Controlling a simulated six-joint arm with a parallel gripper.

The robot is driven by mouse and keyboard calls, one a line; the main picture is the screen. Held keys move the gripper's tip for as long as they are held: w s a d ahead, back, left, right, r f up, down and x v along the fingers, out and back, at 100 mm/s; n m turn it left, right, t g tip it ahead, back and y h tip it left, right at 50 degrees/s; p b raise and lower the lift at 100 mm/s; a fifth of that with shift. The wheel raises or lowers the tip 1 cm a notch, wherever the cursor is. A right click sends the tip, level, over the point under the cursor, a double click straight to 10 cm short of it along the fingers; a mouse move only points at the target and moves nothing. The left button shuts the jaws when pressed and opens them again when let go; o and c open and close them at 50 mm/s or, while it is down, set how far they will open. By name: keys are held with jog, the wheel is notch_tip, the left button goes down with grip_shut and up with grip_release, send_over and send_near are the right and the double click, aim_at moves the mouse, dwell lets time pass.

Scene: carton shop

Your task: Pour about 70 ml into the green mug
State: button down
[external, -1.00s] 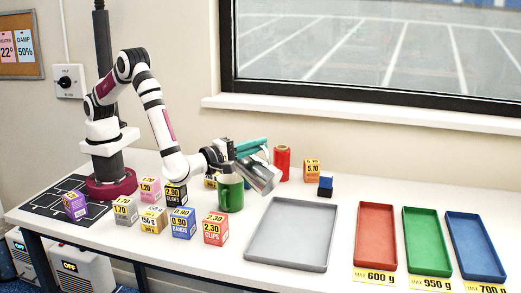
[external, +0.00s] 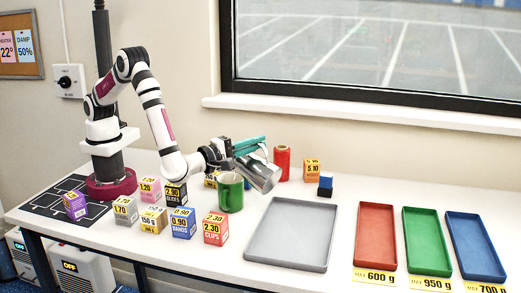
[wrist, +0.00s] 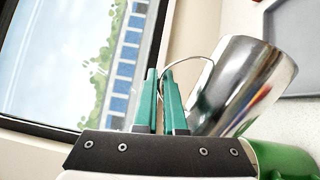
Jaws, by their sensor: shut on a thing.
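A shiny metal pitcher (external: 262,174) hangs in my gripper (external: 250,147), which is shut on its thin wire handle. The pitcher is strongly tilted, just right of and above the green mug (external: 230,194). The mug stands upright on the table; its inside and any level in it cannot be made out. In the wrist view the teal fingers (wrist: 166,98) close on the handle beside the pitcher (wrist: 242,85), and part of the mug (wrist: 285,160) shows at the lower right. No stream of liquid is visible.
Small labelled cartons (external: 183,222) stand left and in front of the mug. A red spool (external: 282,162), an orange carton (external: 312,169) and a dark blue block (external: 325,187) stand behind right. A grey tray (external: 290,262) and red, green and blue trays lie to the right.

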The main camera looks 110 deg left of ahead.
aim_at(267, 155)
jog(key=shift+s+a+r+n+p, duration=0.2)
jog(key=shift+s+r+n+p, duration=0.1)
jog(key=shift+s+n+p, duration=0.3)
dwell(0.7)
jog(key=w+f+m, duration=0.1)
jog(key=m, duration=0.1)
jog(key=w+d+m+h, duration=0.1)
jog(key=w+m, duration=0.1)
jog(key=w+f+m+g, duration=0.1)
jog(key=shift+w+d+f+m, duration=0.3)
jog(key=shift+f+m, duration=0.05)
jog(key=shift+m, duration=0.05)
jog(key=shift+w+d+f+m+h, duration=0.1)
jog(key=shift+w+f+m+h, duration=0.2)
jog(key=shift+f, duration=0.05)
jog(key=shift+f, duration=0.1)
dwell(0.9)
jog(key=shift+w+d+f+m, duration=0.1)
jog(key=shift+w+f+m, duration=0.15)
jog(key=shift+w+m, duration=0.05)
jog(key=w+d+f+m+g+b, duration=0.2)
jog(key=w+f+m+g, duration=0.1)
jog(key=w+f+m, duration=0.2)
jog(key=shift+w+d+f+m+h, duration=0.25)
jog(key=shift+w+f, duration=0.3)
jog(key=shift+w, duration=0.45)
dwell(1.3)
